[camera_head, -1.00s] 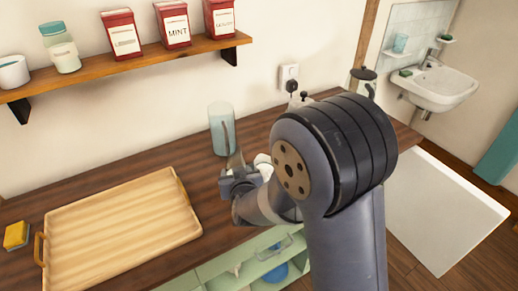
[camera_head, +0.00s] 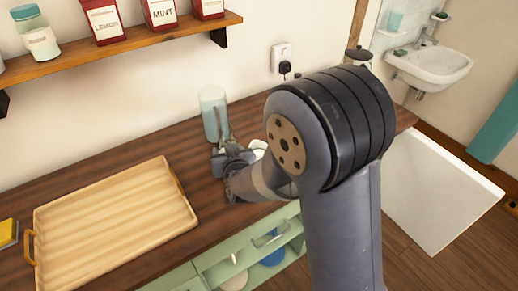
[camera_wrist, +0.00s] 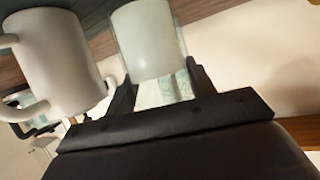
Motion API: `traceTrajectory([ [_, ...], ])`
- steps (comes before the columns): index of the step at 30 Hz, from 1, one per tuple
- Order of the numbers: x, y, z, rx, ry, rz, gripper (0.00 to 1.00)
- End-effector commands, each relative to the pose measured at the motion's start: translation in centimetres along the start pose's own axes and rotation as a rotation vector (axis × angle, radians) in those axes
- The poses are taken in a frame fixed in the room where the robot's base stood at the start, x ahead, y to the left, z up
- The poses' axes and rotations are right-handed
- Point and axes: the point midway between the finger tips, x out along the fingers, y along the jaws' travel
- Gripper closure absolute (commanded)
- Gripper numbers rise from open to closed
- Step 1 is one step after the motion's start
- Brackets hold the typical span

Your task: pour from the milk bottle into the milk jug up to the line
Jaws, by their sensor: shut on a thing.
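The milk bottle (camera_head: 210,103) is a pale, see-through cylinder near the back of the dark counter in the head view. My gripper (camera_head: 223,136) is shut on it from the near side. In the wrist view the bottle (camera_wrist: 148,42) stands between my gripper's fingers (camera_wrist: 163,88), with white milk showing through the glass. It looks about upright; whether its base touches the counter I cannot tell. The white milk jug (camera_wrist: 55,62), with a handle, is beside the bottle in the wrist view. In the head view the jug (camera_head: 258,146) is mostly hidden by my arm. Its line is not visible.
A wooden tray (camera_head: 112,222) lies on the counter (camera_head: 90,172) at left, with a yellow sponge (camera_head: 8,232) beside it. A shelf (camera_head: 130,40) with red tins hangs above. A plug and socket (camera_head: 283,58) are on the wall. A sink (camera_head: 430,68) is at right.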

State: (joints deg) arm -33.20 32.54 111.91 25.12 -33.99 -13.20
Motion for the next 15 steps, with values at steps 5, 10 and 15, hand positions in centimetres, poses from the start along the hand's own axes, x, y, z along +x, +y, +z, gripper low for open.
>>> traceTrajectory([
  [5, -0.2, 0.2, -0.7, 0.068, 0.015, -0.027, 0.85],
  [10, -0.7, 0.3, -1.6, 0.163, 0.029, -0.067, 0.85],
  [15, -1.2, 0.4, -2.8, 0.264, 0.042, -0.109, 0.85],
])
